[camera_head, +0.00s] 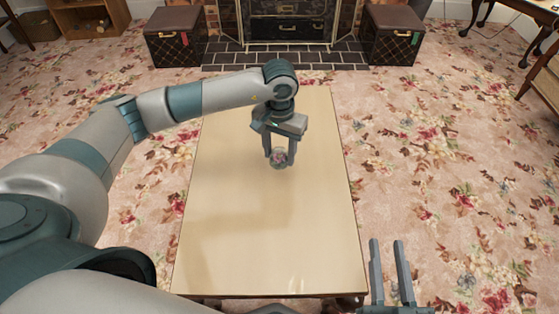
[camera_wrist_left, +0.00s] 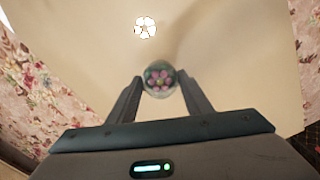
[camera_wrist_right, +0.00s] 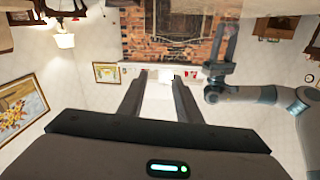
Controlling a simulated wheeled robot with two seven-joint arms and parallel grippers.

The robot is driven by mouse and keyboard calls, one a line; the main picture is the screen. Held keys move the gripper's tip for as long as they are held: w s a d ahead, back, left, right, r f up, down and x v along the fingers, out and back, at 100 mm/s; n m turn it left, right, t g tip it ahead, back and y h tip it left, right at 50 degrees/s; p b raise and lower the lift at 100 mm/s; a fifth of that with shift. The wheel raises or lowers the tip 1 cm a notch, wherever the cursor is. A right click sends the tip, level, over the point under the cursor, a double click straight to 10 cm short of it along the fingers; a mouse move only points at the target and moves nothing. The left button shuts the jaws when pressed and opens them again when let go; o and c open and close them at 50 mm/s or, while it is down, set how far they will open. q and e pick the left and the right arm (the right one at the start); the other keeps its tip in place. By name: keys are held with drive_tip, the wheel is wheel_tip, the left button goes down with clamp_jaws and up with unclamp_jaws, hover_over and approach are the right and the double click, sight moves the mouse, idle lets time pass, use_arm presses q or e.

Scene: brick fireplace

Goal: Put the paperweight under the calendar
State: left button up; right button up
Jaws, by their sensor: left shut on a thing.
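The paperweight (camera_head: 278,159) is a small clear glass ball with a pink flower inside. My left gripper (camera_head: 279,153) is shut on it and holds it over the far half of the table, seemingly above its top. The paperweight also shows between the fingertips in the left wrist view (camera_wrist_left: 159,79). My right gripper (camera_head: 389,246) is open and empty, past the near right corner of the table. Its spread fingers show in the right wrist view (camera_wrist_right: 157,80). I cannot make out a calendar in any view.
The pale wooden table (camera_head: 235,250) is bare on top. Its edges drop to a flowered carpet (camera_head: 435,185). Beyond the table are a brick fireplace with a metal screen (camera_head: 288,28) and two dark chests, left (camera_head: 176,45) and right (camera_head: 392,48).

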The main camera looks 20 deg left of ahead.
sight(280, 162)
use_arm(q)
wheel_tip(280, 162, down, 3)
drive_tip(key=shift+f, duration=0.5)
use_arm(e)
drive_tip(key=shift+s+r+t, duration=0.1)
drive_tip(key=shift+r+t, duration=0.4)
drive_tip(key=shift+r, duration=0.25)
use_arm(q)
drive_tip(key=shift+b, duration=0.3)
use_arm(e)
drive_tip(key=shift+r, duration=0.1)
use_arm(q)
drive_tip(key=shift+f, duration=0.15)
use_arm(e)
drive_tip(key=shift+s+r, duration=0.1)
drive_tip(key=shift+r, duration=0.25)
use_arm(q)
drive_tip(key=o, duration=1.3)
drive_tip(key=shift+c, duration=0.2)
use_arm(e)
drive_tip(key=shift+r, duration=0.1)
drive_tip(key=shift+a, duration=0.1)
